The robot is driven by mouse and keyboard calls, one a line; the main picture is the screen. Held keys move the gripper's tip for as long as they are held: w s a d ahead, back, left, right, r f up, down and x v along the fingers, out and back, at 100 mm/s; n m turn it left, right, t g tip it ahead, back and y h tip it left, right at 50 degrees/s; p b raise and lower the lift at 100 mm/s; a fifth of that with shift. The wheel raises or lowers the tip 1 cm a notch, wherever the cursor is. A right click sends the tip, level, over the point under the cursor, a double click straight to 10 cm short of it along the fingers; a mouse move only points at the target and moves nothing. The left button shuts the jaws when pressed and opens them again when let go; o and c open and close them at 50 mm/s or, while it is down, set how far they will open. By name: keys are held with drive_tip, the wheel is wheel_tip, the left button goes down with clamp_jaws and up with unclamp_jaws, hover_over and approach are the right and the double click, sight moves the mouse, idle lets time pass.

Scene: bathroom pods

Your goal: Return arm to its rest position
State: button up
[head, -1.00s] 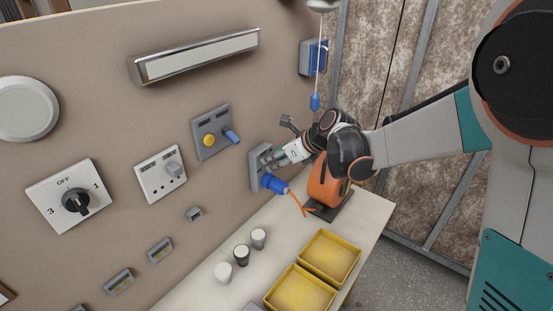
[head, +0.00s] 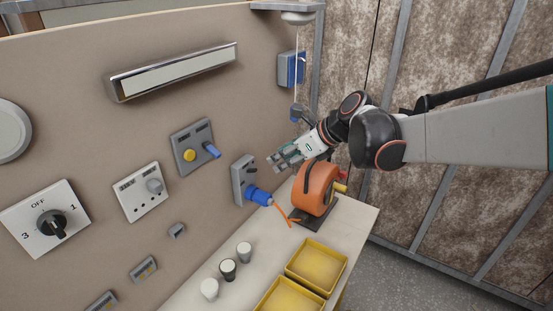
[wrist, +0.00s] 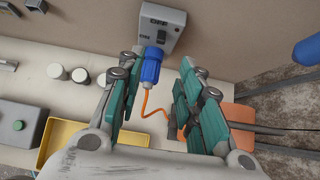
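My gripper (head: 284,158) is in front of the wall panel, above and right of the blue plug and near the orange cable reel (head: 316,188). In the wrist view my gripper (wrist: 158,66) has its teal-padded fingers spread apart with nothing held between them. The blue plug (head: 258,196) sits in the grey wall socket (head: 240,172), apart from the fingers. In the wrist view the plug (wrist: 151,66) shows beyond the gap between the fingers, with its orange cable below. My arm reaches in from the right side of the head view.
Yellow trays (head: 318,287) and several small cups (head: 228,268) stand on the pale counter (head: 352,226). A pull cord with a blue end hangs behind my wrist, near the blue wall box (head: 291,68). Free floor lies right of the counter.

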idle(0.3)
drive_tip(key=s+d+f+n+h+b, duration=0.1)
drive_tip(key=s+d+n, duration=0.3)
drive_tip(key=s+n, duration=0.4)
drive_tip(key=s+d+f+n+t+h+b, duration=0.1)
drive_tip(key=s+d+f+n+h+b, duration=0.1)
drive_tip(key=s+n, duration=0.7)
drive_tip(key=s+d+f+n+h+b, duration=0.2)
drive_tip(key=s+d+f+n+h, duration=0.2)
drive_tip(key=s+d+n, duration=0.2)
drive_tip(key=s+n, duration=0.2)
drive_tip(key=s, duration=0.1)
drive_tip(key=shift+d+f+n+t, duration=0.25)
drive_tip(key=shift+d+n+t, duration=0.05)
drive_tip(key=shift+d, duration=0.1)
